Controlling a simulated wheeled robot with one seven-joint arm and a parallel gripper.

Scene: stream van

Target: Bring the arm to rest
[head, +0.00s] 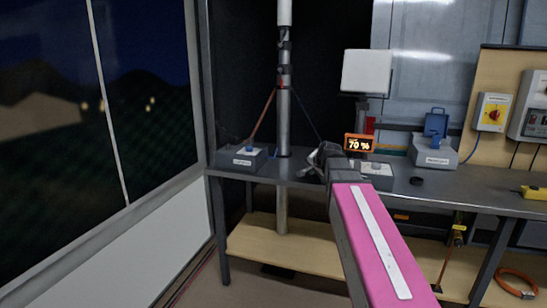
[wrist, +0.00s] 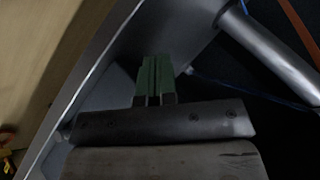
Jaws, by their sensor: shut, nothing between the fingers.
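My arm, with its pink link (head: 375,245) and white strip, reaches out from the lower right over the front of the grey bench (head: 455,195). My gripper (head: 322,160) is small and partly hidden by the wrist in the head view, near the bench's middle. In the wrist view my gripper's green fingers (wrist: 155,75) are together, with nothing between them. Past them lies a grey metal surface, and a metal pole (wrist: 272,55) stands to their right, apart from them.
A mast (head: 283,115) rises through the bench. A grey box (head: 243,158) with a blue knob stands left, another box (head: 377,170) beside my wrist. An orange display (head: 359,143), a white panel (head: 366,72) and a blue-lidded box (head: 435,150) stand behind. A yellow device (head: 534,192) lies right.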

